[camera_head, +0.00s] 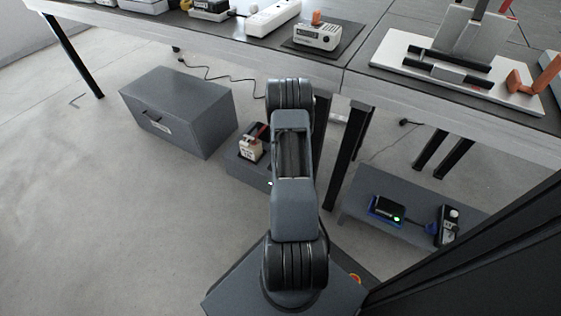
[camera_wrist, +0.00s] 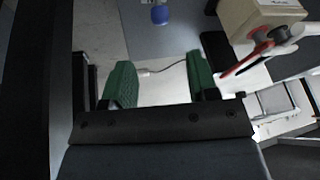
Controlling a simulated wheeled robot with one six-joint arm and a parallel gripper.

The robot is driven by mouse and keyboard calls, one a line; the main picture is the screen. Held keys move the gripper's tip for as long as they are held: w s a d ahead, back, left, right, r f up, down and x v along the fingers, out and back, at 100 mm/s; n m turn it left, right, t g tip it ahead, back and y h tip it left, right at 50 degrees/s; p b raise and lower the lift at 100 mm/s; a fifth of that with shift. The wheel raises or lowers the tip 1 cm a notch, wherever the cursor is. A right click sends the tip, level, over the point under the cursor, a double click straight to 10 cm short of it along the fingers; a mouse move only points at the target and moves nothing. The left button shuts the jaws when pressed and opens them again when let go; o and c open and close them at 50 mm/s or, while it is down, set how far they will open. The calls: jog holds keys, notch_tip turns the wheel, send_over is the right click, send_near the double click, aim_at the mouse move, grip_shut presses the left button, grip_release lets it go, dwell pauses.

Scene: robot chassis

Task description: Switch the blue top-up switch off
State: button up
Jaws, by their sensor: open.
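A round blue knob on a pale stem (camera_wrist: 160,14) shows at the top edge of the wrist view, over a grey surface. It may belong to the top-up switch, but no label is readable. My gripper (camera_wrist: 160,66) has two green fingers spread apart, with nothing between them. The knob lies beyond the fingertips, roughly in line with the gap and not touched. In the head view my arm hides the gripper and the knob.
A beige box (camera_wrist: 255,18) with red and white handles stands right of my fingers. The head view shows a grey cabinet (camera_head: 176,112) at left and a blue-edged device (camera_head: 387,209) on a low bench at right. The worktable (camera_head: 345,80) stands beyond my arm.

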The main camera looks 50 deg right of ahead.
jog(key=b+x, duration=0.2)
jog(key=x, duration=0.8)
jog(key=shift+w+d+f+b, duration=0.1)
jog(key=shift+w+f+b, duration=0.05)
jog(key=shift+f+b, duration=0.25)
